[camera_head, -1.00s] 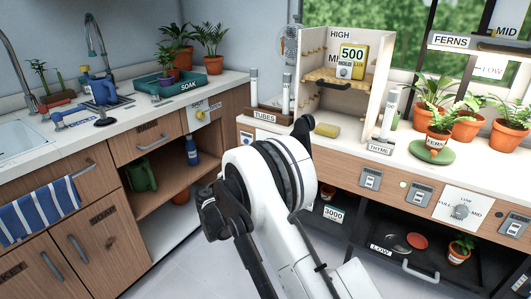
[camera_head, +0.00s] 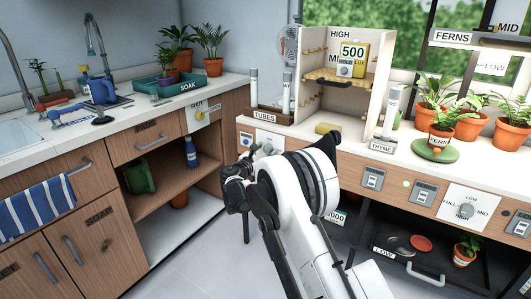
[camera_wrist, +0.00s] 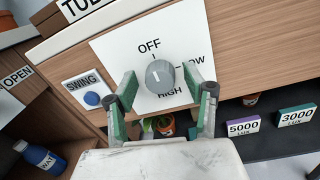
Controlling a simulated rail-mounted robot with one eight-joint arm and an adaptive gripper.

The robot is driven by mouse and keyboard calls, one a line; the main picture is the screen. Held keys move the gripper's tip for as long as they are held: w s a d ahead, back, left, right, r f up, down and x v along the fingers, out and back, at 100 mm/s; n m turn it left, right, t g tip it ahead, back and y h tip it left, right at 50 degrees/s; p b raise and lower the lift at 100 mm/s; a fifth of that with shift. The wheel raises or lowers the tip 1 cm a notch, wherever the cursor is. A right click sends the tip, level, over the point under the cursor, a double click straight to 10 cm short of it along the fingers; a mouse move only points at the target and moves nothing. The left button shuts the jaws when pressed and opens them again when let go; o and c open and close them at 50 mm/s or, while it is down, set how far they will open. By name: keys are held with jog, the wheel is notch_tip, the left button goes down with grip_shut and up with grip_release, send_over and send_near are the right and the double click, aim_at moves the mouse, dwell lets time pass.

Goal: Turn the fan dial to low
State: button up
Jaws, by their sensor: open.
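In the wrist view a round grey dial (camera_wrist: 159,76) sits on a white panel (camera_wrist: 112,50) marked OFF above, LOW at right and HIGH below. A short white mark shows on its face; I cannot tell surely which label it points to. My gripper (camera_wrist: 166,88) is open, with one finger low on each side of the dial and gaps between. Whether it touches the dial is unclear. In the head view my gripper (camera_head: 240,172) is in front of the counter below the TUBES rack (camera_head: 270,117), partly covering the dial panel (camera_head: 268,137). A fan (camera_head: 289,45) stands behind the rack.
A blue SWING button (camera_wrist: 92,98) is just left of the dial panel. Below are an open shelf with 5000 (camera_wrist: 243,127) and 3000 (camera_wrist: 296,117) boxes and a small potted plant (camera_wrist: 164,124). Another dial (camera_head: 466,211) is farther right along the counter front.

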jog(key=c, duration=1.1)
jog(key=shift+m, duration=0.3)
jog(key=m, duration=0.3)
jog(key=shift+m, duration=0.3)
jog(key=shift+f+m+h+p, duration=0.1)
jog(key=shift+m+h+p, duration=0.15)
jog(key=shift+m, duration=3.25)
jog(key=shift+f+m+h+p, duration=0.15)
jog(key=shift+m+h, duration=0.2)
jog(key=shift+m, duration=3.15)
